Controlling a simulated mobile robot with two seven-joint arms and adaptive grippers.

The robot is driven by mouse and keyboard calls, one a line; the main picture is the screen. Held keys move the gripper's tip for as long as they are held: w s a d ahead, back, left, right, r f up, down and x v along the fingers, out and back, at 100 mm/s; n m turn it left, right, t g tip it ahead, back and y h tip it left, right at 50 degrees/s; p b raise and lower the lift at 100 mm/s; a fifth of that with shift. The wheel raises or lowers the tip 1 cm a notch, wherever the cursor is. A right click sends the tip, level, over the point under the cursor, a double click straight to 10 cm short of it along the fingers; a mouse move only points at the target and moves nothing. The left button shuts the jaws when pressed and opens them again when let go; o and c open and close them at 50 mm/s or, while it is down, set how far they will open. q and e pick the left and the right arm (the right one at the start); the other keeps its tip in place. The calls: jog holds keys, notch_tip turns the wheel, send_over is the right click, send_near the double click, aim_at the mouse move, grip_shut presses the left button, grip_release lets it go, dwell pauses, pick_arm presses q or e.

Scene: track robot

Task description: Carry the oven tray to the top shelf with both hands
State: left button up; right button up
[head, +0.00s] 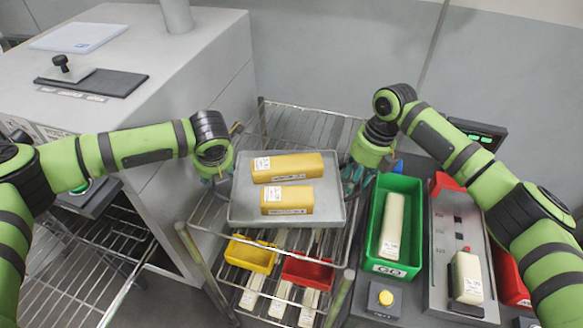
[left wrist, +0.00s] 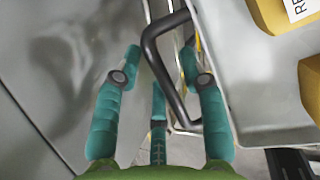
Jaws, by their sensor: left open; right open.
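The grey oven tray (head: 240,212) lies level over a wire shelf rack (head: 207,215) in the middle of the head view, with two yellow blocks (head: 290,166) on it. I cannot tell which shelf bears it. My left gripper (head: 222,182) is at the tray's left side. In the left wrist view its teal fingers (left wrist: 159,62) are open, with a black handle (left wrist: 150,45) between them, beside the tray wall (left wrist: 250,95). My right gripper (head: 357,180) is at the tray's right side, open; its fingers are partly hidden and contact is unclear.
A yellow bin (head: 250,254) and a red bin (head: 307,272) sit lower in the rack. A green crate (head: 372,215) stands close on the right, beside a grey panel (head: 440,240) with a pale block. A large grey cabinet (head: 215,75) stands at the left.

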jog(key=shift+r, duration=0.2)
pick_arm(q)
jog(key=v, duration=1.2)
pick_arm(e)
notch_tip(320, 180, up, 12)
jog(key=d, duration=0.2)
jog(key=shift+f, duration=0.25)
pick_arm(q)
jog(key=shift+f, duration=0.1)
pick_arm(e)
jog(key=shift+d, duration=0.1)
